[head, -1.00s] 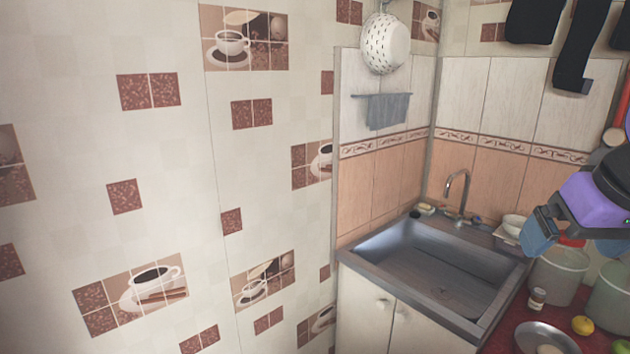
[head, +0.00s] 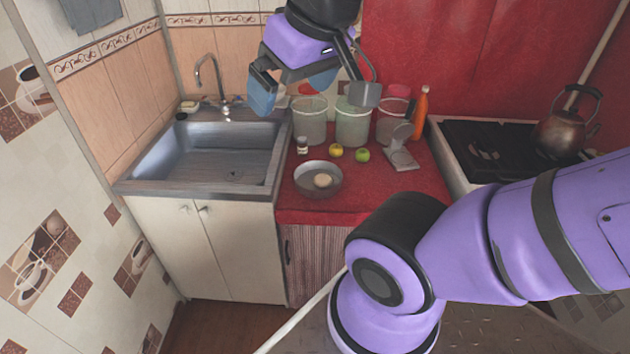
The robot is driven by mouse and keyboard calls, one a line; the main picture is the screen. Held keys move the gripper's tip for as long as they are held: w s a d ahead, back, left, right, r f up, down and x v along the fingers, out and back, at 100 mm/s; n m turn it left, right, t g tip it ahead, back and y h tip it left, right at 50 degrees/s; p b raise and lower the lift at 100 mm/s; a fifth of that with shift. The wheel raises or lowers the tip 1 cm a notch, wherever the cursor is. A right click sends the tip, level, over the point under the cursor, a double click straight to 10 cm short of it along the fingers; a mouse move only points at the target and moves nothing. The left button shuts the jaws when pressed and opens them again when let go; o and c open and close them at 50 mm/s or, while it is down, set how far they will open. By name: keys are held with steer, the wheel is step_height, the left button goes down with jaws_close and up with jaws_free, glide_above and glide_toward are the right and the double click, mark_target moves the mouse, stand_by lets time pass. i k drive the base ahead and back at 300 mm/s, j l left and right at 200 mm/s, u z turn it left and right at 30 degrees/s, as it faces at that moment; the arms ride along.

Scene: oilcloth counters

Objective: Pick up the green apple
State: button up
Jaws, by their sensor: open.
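The green apple (head: 362,155) is small and round and lies on the red counter, in front of the jars and just left of a grey metal device. A yellow fruit (head: 336,150) lies close to its left. My gripper (head: 292,92) shows at the top of the head view, up and to the left of the apple, near the sink's back right corner in the picture. The gripper is clear of the apple.
A metal bowl (head: 318,191) with a pale round thing in it sits at the counter's front left. The sink (head: 207,155) is left, the stove (head: 490,148) right.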

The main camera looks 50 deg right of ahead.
mark_target(362, 155)
steer(key=z, duration=1.45)
